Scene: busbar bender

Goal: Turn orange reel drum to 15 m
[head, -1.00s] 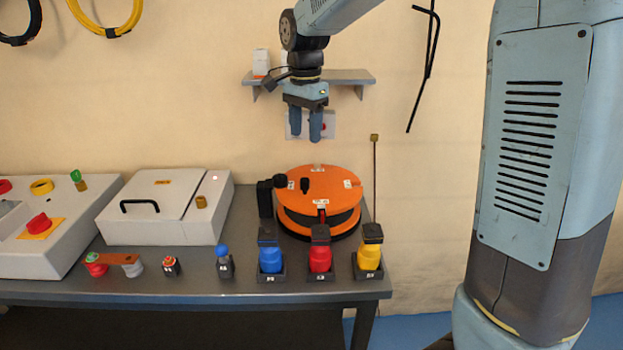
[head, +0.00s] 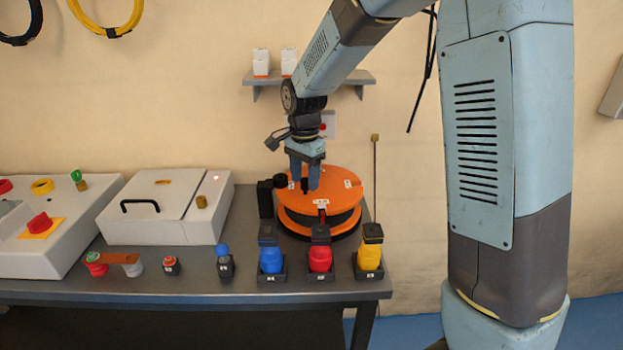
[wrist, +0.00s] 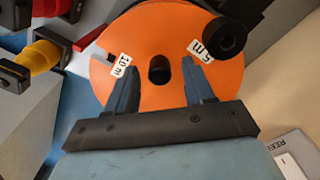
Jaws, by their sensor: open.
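The orange reel drum (head: 345,186) lies flat at the back right of the bench, with white length labels on its top. In the wrist view the orange drum (wrist: 138,32) shows a label reading 10 m (wrist: 122,64) and one reading 5 m (wrist: 200,50). A dark round feature (wrist: 159,70) is at the disc's middle, and a black knob (wrist: 223,37) is near its rim. My gripper (head: 305,183) is open and points down over the drum's top. In the wrist view its fingers (wrist: 160,70) are apart on either side of the dark middle; contact cannot be told.
Blue (head: 270,260), red (head: 320,258) and yellow (head: 369,257) connectors stand in black holders before the drum. A black block (head: 265,198) stands left of it. A white box with a handle (head: 150,205) is farther left. A shelf (head: 350,77) is on the wall behind.

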